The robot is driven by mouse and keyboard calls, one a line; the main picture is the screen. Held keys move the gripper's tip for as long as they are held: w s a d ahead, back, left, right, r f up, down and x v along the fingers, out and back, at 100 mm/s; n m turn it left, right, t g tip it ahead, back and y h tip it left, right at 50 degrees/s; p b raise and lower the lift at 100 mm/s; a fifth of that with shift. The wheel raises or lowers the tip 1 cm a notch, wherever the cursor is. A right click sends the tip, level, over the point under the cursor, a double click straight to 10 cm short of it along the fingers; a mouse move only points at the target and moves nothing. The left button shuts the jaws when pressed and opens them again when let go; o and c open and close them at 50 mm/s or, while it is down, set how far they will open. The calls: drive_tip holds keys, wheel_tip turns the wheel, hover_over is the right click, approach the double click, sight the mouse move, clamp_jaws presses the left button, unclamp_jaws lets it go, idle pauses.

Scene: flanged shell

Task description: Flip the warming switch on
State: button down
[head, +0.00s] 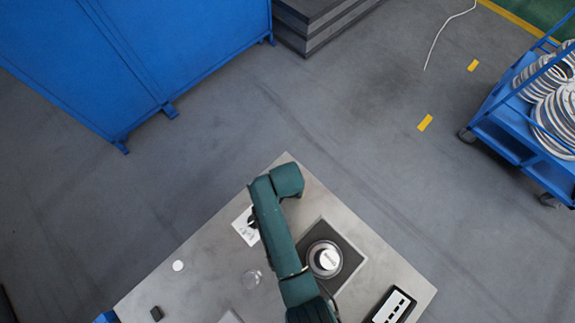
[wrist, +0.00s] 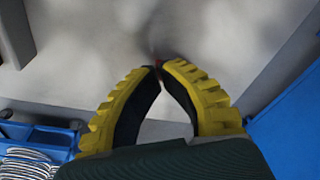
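My gripper (wrist: 158,67) has yellow ribbed fingers with dark inner pads. Its fingertips meet, or nearly so, above a pale grey surface in the wrist view. A tiny red bit (wrist: 156,62) and a dark blurred patch show right at the tips; I cannot tell whether the red bit is part of a switch or whether the fingers touch it. In the head view my green arm hides the gripper. A white plate with dark marks (head: 243,232) lies beside the arm, partly covered by it. I cannot clearly identify the warming switch.
The grey table (head: 195,262) carries a round silver-topped device (head: 326,259) on a dark square, a clear round item (head: 251,279), a white disc (head: 178,266), a small dark block (head: 156,313) and a black-and-white unit (head: 394,305). A blue cabinet (head: 130,50) and blue cart (head: 500,128) stand apart.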

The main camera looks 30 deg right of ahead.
drive_tip(key=shift+f, duration=0.35)
wheel_tip(320, 180, up, 7)
drive_tip(key=p, duration=0.7)
drive_tip(key=shift+r, duration=0.1)
idle(0.5)
